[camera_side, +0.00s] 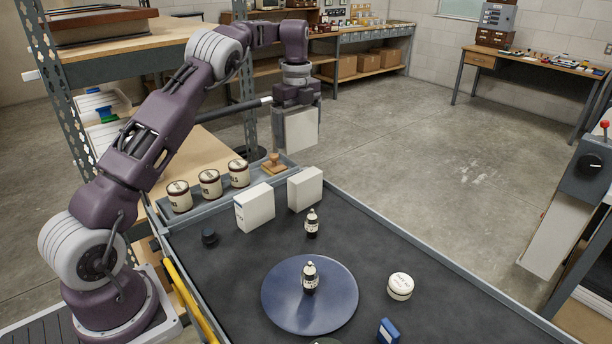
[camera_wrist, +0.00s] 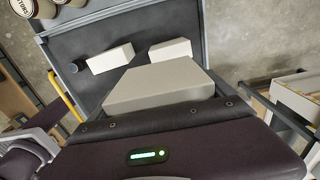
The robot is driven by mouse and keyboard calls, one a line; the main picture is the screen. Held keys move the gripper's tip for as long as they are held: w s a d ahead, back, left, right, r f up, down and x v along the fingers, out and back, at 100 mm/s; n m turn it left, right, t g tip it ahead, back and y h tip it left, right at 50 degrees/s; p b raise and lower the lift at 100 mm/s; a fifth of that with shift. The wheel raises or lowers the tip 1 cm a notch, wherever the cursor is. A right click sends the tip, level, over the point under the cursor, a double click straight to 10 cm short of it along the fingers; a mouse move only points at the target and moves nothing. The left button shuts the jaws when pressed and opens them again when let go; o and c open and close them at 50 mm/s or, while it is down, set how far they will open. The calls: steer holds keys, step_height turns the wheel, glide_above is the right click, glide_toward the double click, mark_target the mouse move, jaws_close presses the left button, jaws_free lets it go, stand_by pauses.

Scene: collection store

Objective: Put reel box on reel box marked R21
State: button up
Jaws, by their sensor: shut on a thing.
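My gripper (camera_side: 298,103) is shut on a white reel box (camera_side: 301,130) and holds it upright in the air, above and beyond the bench's back edge. In the wrist view the held box (camera_wrist: 160,88) fills the middle, just past the gripper's edge. Two similar white boxes stand apart on the dark bench top: a left one (camera_side: 256,210) with faint marks on its narrow face, and a right one (camera_side: 306,190). They also show in the wrist view, left (camera_wrist: 110,58) and right (camera_wrist: 171,50). I cannot read which is marked R21.
Several labelled tins (camera_side: 210,184) and a wooden stamp (camera_side: 274,165) stand in a grey tray behind the boxes. A dark knob-like object (camera_side: 209,237), small bottles, a blue turntable (camera_side: 282,312), a round tin (camera_side: 400,286) and a blue box (camera_side: 388,331) occupy the bench.

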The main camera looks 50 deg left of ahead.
steer(key=f, duration=0.9)
steer(key=shift+s+a+f, duration=0.1)
steer(key=shift+a+f, duration=0.1)
steer(key=shift+f, duration=0.2)
steer(key=o, duration=1.3)
steer(key=shift+f, duration=0.15)
